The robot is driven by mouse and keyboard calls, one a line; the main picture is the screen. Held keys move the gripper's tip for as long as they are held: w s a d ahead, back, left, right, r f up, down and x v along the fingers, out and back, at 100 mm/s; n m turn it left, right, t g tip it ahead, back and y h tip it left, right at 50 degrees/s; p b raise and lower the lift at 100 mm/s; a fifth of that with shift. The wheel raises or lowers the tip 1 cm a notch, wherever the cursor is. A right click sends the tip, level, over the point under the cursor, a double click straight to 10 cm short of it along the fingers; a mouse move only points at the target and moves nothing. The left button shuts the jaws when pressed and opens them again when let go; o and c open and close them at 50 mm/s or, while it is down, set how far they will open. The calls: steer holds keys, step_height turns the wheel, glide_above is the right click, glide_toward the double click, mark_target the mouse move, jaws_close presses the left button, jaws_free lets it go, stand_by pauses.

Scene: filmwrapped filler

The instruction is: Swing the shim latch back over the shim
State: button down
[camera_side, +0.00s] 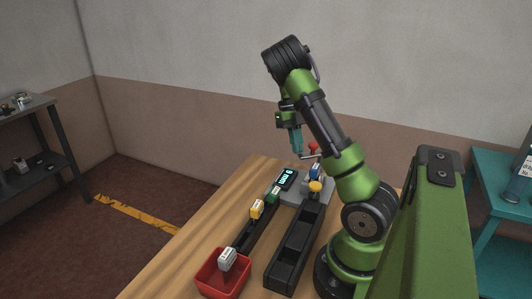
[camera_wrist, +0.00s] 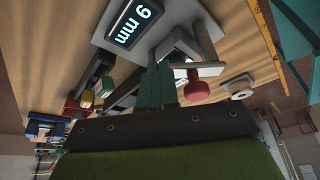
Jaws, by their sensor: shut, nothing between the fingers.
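A red knob (camera_side: 313,147) stands on a thin grey bar at the far end of the fixture, and I take this bar to be the shim latch (camera_side: 308,156). In the wrist view the red knob (camera_wrist: 197,86) and grey bar (camera_wrist: 211,69) lie just right of my fingers. My gripper (camera_side: 298,152) has teal fingers, shut and empty, pointing down beside the knob; they also show in the wrist view (camera_wrist: 157,88). I see no contact with the knob. A blue block (camera_side: 316,171) sits below the latch. I cannot clearly identify the shim.
A display reading 9 mm (camera_side: 286,179) stands on the grey fixture plate. Green (camera_side: 273,195), yellow (camera_side: 257,208) and white (camera_side: 227,258) blocks lie along a dark rail to a red bin (camera_side: 208,284). A black channel (camera_side: 278,272) runs alongside. A yellow round cap (camera_side: 316,186) is nearby.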

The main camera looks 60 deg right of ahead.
steer(key=shift+s+a+n+h, duration=0.2)
steer(key=shift+a+n, duration=0.15)
steer(key=shift+n, duration=0.2)
steer(key=shift+s+a+n+h, duration=0.1)
steer(key=shift+a+n+h, duration=0.1)
steer(key=shift+a+n, duration=0.25)
steer(key=shift+s+a+n+g+h, duration=0.15)
steer(key=shift+s+a+n+h, duration=0.3)
steer(key=shift+n, duration=0.55)
steer(key=shift+s+a+n+g+h, duration=0.25)
steer(key=shift+s+n, duration=0.3)
steer(key=shift+n, duration=0.45)
steer(key=shift+s+a+n+g+h, duration=0.1)
steer(key=shift+s+a+n+h, duration=0.3)
steer(key=shift+n, duration=0.6)
steer(key=shift+s+a, duration=0.1)
steer(key=shift+s, duration=0.1)
steer(key=w+r, duration=0.7)
steer(key=r, duration=0.2)
steer(key=shift+w+d+r, duration=0.15)
steer(key=shift+w+d, duration=0.2)
steer(key=shift+d, duration=0.05)
